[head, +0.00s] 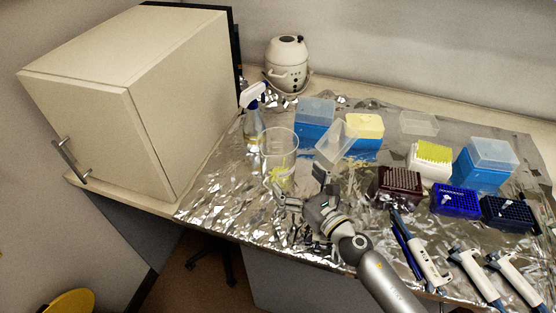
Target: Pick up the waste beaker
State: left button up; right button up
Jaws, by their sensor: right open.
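The waste beaker (280,152) is a clear glass vessel with something yellow in its bottom. It stands upright on the foil-covered bench, left of the middle of the head view. My right gripper (300,187) is open and empty, just in front of the beaker and to its right. One finger shows close to the beaker's lower right side; I cannot tell whether it touches. My left gripper is not in view.
A spray bottle (253,122) stands behind left of the beaker. A blue tip box (315,125) and a tilted clear lid (337,142) are close on its right. Racks, including a dark red one (400,183), and pipettes (428,262) fill the right side. A cabinet (140,95) stands left.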

aim_at(269, 150)
jog(key=shift+p+x, duration=0.35)
jog(key=shift+x, duration=3.6)
jog(key=shift+s+a, duration=0.1)
jog(key=shift+s, duration=0.1)
jog(key=shift+c, duration=0.6)
jog(key=c, duration=0.9)
